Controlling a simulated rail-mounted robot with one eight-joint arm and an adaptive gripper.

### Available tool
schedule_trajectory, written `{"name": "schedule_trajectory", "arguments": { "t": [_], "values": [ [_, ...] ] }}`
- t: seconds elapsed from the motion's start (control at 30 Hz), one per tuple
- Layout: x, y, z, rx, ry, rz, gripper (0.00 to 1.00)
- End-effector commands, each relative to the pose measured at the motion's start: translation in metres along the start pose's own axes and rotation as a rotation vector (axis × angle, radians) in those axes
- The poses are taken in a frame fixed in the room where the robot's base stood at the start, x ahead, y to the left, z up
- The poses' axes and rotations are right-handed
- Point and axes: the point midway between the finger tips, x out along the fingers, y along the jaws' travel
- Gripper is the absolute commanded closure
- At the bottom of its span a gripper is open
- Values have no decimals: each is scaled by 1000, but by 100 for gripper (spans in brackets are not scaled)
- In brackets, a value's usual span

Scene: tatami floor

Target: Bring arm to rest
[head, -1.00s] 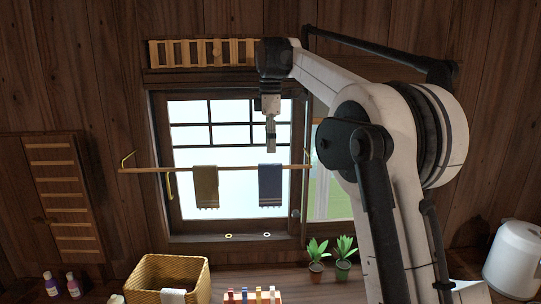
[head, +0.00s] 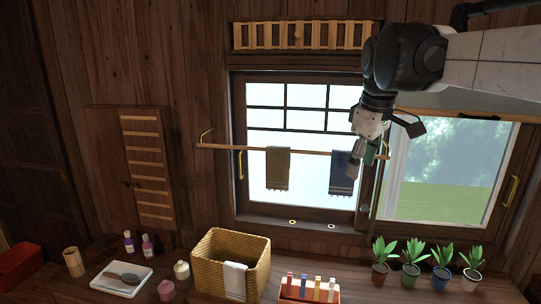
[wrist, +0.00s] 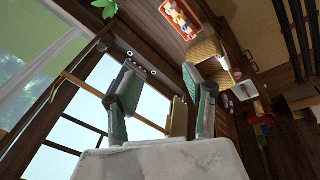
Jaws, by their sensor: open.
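My arm reaches in from the upper right of the head view. My gripper (head: 367,152) hangs at its end, in front of the window near the right end of the wooden towel bar (head: 225,147). A blue towel (head: 342,175) hangs on the bar just left of the gripper in the head view. An olive towel (head: 278,168) hangs further left. I cannot tell how far the fingers are from the bar or the blue towel.
Below stand a wicker basket (head: 215,272) with a white cloth (head: 235,281), a red tray (head: 296,291) with several bottles, and several potted plants (head: 411,270). A slatted wooden rack (head: 300,35) is above the window. Bottles and a white tray (head: 105,278) are at left.

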Motion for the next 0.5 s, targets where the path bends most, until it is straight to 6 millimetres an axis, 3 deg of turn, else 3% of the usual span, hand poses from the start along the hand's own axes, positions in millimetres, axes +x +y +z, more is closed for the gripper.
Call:
{"name": "schedule_trajectory", "arguments": {
  "t": [0.27, 0.5],
  "values": [
    [30, -63, 62, 222, 82, 62, 54],
    [68, -117, 116, 414, 164, 99, 54]
  ]
}}
